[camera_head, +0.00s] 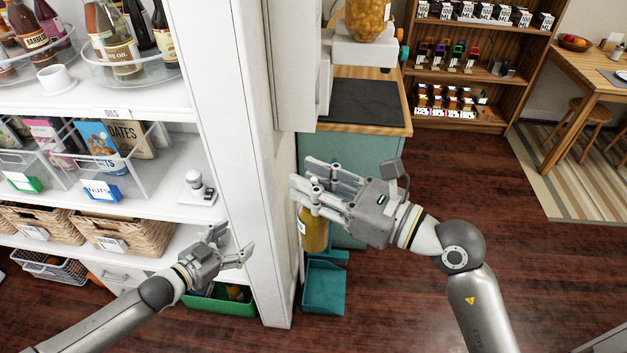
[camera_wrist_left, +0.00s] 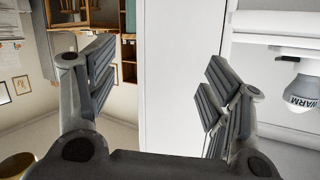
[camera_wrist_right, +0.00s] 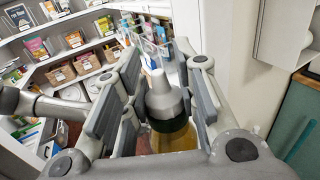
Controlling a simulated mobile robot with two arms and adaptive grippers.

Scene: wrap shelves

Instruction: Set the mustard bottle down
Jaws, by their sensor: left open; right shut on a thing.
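The mustard bottle (camera_head: 314,234) is yellow with a pale label and hangs below my right gripper (camera_head: 306,186) in the head view. The right wrist view shows its grey-white nozzle cap (camera_wrist_right: 164,98) between the fingers, with the yellow body (camera_wrist_right: 174,140) below. My right gripper (camera_wrist_right: 155,85) is shut on the bottle, which looks roughly upright; the fingers hide part of it. My left gripper (camera_head: 238,243) is open and empty in front of the lower shelves. The left wrist view shows nothing between its fingers (camera_wrist_left: 160,85).
White shelves (camera_head: 150,108) with bottles, bins and baskets (camera_head: 130,236) stand at left, ending in a white post (camera_head: 245,150). Behind it are a teal cabinet with a dark top (camera_head: 360,103) and a teal open bin (camera_head: 324,288) on the floor. Wooden floor (camera_head: 560,265) lies clear at right.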

